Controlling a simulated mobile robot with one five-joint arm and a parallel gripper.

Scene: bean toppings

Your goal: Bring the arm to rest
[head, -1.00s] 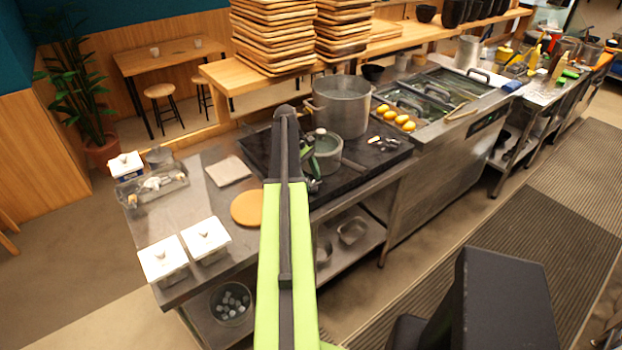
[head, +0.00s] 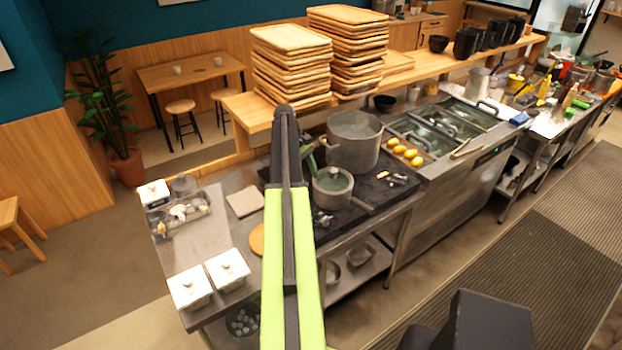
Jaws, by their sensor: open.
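My arm (head: 292,255), lime green with a black stripe, rises from the bottom centre of the head view. Its dark upper end (head: 284,125) stands in front of the counter and the stove. My gripper cannot be made out; the arm's own links hide whatever lies behind them. A small grey pot (head: 332,190) stands on the dark stove just right of the arm, with a green, handle-like thing (head: 309,158) at its left rim. A large stockpot (head: 354,142) stands behind it.
White lidded containers (head: 189,288) stand on the steel counter's front left corner. Stacked wooden trays (head: 291,66) stand on the shelf behind. Yellow toppings (head: 404,150) lie near the sunken bins at right. The floor at left (head: 90,265) is clear.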

